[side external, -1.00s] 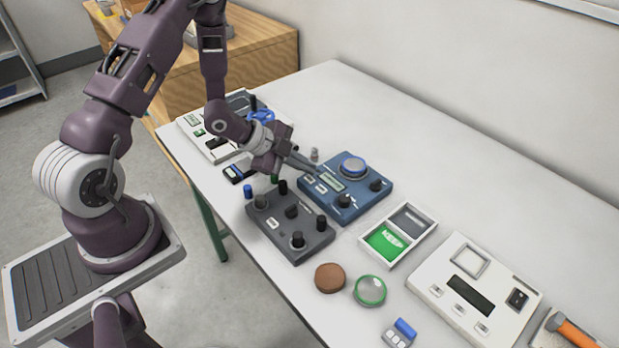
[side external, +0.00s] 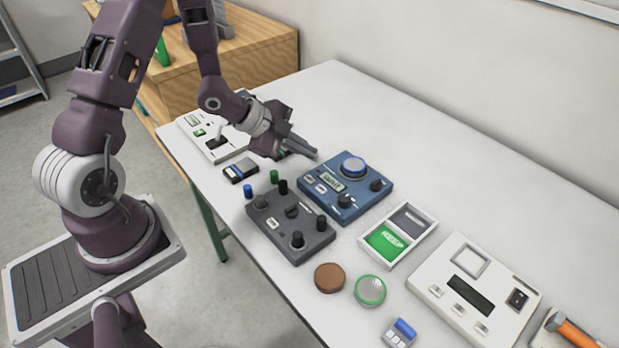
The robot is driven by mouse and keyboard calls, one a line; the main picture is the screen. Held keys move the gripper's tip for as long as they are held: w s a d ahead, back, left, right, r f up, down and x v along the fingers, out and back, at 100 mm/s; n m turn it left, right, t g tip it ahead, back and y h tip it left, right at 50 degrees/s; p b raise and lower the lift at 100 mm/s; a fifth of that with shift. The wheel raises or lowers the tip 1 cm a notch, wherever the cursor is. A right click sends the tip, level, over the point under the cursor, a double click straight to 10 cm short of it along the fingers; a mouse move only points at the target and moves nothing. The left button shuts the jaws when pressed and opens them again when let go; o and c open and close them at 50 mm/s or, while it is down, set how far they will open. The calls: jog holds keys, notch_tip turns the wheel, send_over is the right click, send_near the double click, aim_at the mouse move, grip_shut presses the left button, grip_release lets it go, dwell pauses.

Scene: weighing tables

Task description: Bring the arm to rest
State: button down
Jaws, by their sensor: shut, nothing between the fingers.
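My gripper (side external: 314,156) is shut and empty. It hangs above the white table (side external: 450,160), just behind the blue device (side external: 368,196) in the side external view, and appears clear of it. The blue device has a round blue-topped pan, black knobs and a small display. My forearm reaches over the far left part of the table and partly hides what stands there.
A dark grey knob box (side external: 290,238) stands in front of the blue device. A two-part tray (side external: 373,259) with a green "KEEP" section, a brown disc (side external: 329,277), a green-rimmed disc (side external: 370,290) and a white scale (side external: 447,292) lie to the right. A wooden cabinet (side external: 262,50) stands behind.

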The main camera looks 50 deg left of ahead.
dwell(0.3)
jog(key=s+a+r+n+g+y, duration=0.1)
jog(key=s+r+n+y, duration=0.25)
jog(key=r, duration=0.55)
jog(key=s+r+n+y, duration=0.3)
jog(key=s+r+n, duration=0.15)
jog(key=r, duration=0.55)
jog(key=s+d+r+n+g+h, duration=0.1)
jog(key=s+d+n, duration=0.2)
jog(key=s, duration=0.5)
jog(key=s+d+r+n+h, duration=0.1)
jog(key=s+d+r+n, duration=0.1)
jog(key=s+d, duration=0.3)
jog(key=s, duration=0.4)
jog(key=shift+d+r+n+g+h, duration=0.25)
jog(key=shift+n+g+h, duration=0.1)
jog(key=shift+n+g, duration=0.05)
